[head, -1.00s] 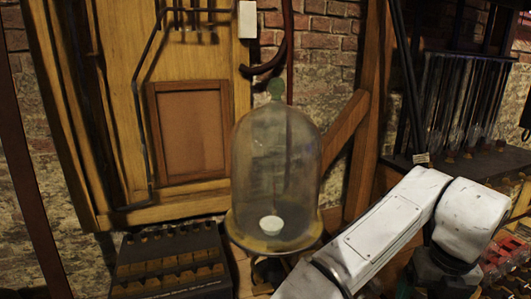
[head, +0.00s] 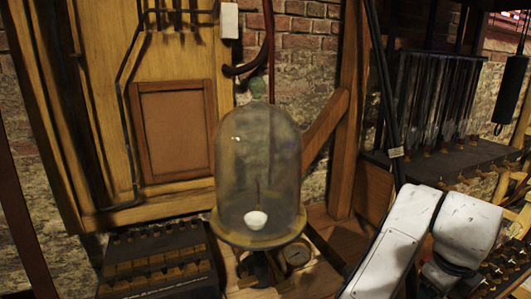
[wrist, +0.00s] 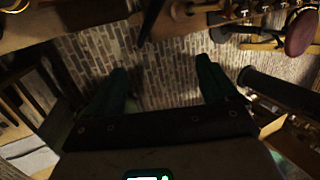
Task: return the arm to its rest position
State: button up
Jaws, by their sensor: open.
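My arm (head: 400,240) shows at the lower right of the head view as white links bent at an elbow. Its far end runs out of the bottom of that frame, so the gripper is hidden there. In the wrist view my gripper (wrist: 160,85) is open, with two dark green fingers spread wide apart. Nothing is between the fingers; only the brick floor (wrist: 160,60) shows beyond them.
A glass bell jar (head: 258,165) with a small white cup (head: 256,219) inside stands left of my arm. A gauge (head: 297,255) sits beside its base. A dark slotted box (head: 158,262) is at lower left. Glass tubes (head: 435,95) line a shelf at right.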

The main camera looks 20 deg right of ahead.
jog(key=s+a+f+n+t+h, duration=0.1)
jog(key=s+a+f+n, duration=0.1)
jog(key=f+n, duration=0.65)
jog(key=s+a+f+n, duration=0.1)
jog(key=s+f+n, duration=0.15)
jog(key=n, duration=1.05)
jog(key=s+a+f+n+g+y, duration=0.1)
jog(key=s+a+f+n+y, duration=0.4)
jog(key=s+a+f+n, duration=0.8)
jog(key=a+f, duration=0.1)
jog(key=a, duration=0.2)
jog(key=shift+a+f+g, duration=0.25)
jog(key=shift+a+g, duration=0.05)
jog(key=shift+g, duration=0.1)
jog(key=shift+c, duration=0.5)
